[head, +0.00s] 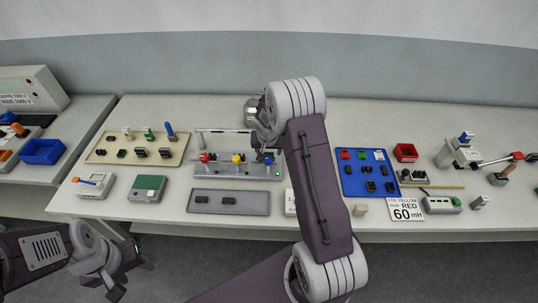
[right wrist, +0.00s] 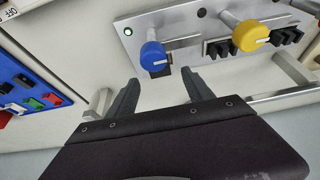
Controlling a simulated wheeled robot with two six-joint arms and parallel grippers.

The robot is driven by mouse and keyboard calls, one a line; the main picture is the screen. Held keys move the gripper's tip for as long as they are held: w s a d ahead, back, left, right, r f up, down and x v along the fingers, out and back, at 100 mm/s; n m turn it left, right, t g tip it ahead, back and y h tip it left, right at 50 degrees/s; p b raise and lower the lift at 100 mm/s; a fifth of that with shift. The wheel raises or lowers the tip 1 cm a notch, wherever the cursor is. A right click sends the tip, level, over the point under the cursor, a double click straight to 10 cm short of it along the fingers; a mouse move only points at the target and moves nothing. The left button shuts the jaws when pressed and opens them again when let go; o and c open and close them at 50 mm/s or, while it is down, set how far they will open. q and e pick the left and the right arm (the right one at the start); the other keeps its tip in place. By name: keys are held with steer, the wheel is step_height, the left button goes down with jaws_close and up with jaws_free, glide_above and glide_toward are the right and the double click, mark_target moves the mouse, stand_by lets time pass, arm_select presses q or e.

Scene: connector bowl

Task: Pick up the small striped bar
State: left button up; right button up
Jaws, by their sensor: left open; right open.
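No bar with clear stripes can be made out. A thin yellowish bar (head: 440,186) lies along the front of a grey device right of the blue tray; its markings are too small to read. My right gripper (head: 266,157) is over the grey knob panel (head: 240,171), far left of that bar. In the right wrist view my right gripper (right wrist: 160,80) is open and empty, its fingers near the panel's blue knob (right wrist: 153,57). My left gripper (head: 130,278) is open and empty, low at the left, in front of the table.
The blue tray (head: 346,184) holds several small connectors. A red bin (head: 405,151) stands behind it, and a white 60 mH card (head: 406,209) lies at the front. A beige board (head: 100,154) and a grey tray (head: 228,209) are at the left. My right arm hides part of the middle.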

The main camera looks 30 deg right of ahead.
mark_target(269, 154)
steer(key=x, duration=0.3)
steer(key=shift+a, duration=0.1)
steer(key=shift+w+f, duration=0.1)
steer(key=shift+f, duration=0.1)
jaws_close()
